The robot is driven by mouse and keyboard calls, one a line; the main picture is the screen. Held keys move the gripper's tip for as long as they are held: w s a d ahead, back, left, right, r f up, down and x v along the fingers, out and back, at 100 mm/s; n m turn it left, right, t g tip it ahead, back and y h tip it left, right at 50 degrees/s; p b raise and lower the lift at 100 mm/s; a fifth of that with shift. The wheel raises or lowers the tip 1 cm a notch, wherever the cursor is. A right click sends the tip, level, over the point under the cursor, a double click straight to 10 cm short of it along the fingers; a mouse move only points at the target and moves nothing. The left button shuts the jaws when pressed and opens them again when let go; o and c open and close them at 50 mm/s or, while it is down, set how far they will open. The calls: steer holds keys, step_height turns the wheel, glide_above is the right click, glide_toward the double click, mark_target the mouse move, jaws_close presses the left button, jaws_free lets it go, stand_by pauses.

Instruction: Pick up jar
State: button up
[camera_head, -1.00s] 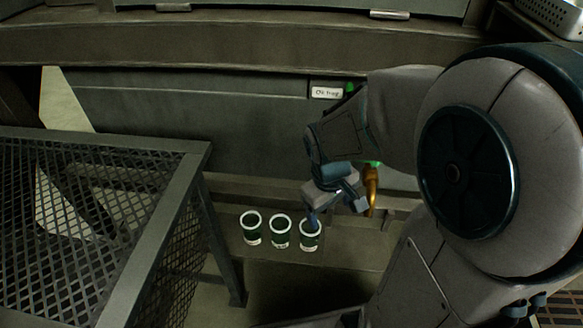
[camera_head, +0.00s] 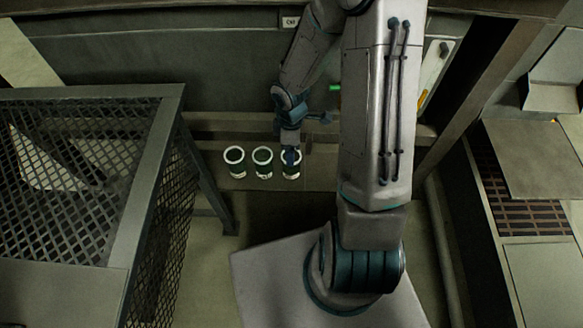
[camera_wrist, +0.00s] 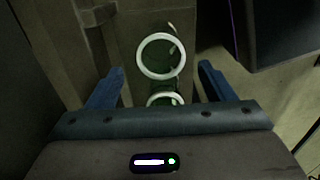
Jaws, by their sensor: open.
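Three green jars with white rims stand in a row on a low ledge in the head view: left jar (camera_head: 236,168), middle jar (camera_head: 263,165) and right jar (camera_head: 291,173). My gripper (camera_head: 290,157) is at the right jar, its fingers overlapping the rim in the picture. In the wrist view my open gripper (camera_wrist: 162,68) has one blue finger on each side. One jar (camera_wrist: 163,99) shows between the fingers, partly hidden by the gripper body. Another jar's white rim (camera_wrist: 161,36) shows beyond it. I cannot tell whether a finger touches a jar.
A mesh-sided metal frame (camera_head: 150,180) stands left of the jars, its leg close to the left jar. A grey wall panel (camera_head: 150,60) rises behind the ledge (camera_head: 320,170). A machine with a brown grate (camera_head: 527,190) stands at the right.

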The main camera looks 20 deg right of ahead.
step_height(320, 180, down, 8)
steer(key=b, duration=0.4)
steer(key=shift+s+f+b, duration=0.1)
steer(key=shift+f+b, duration=0.1)
steer(key=shift+b, duration=0.15)
steer(key=c, duration=1.1)
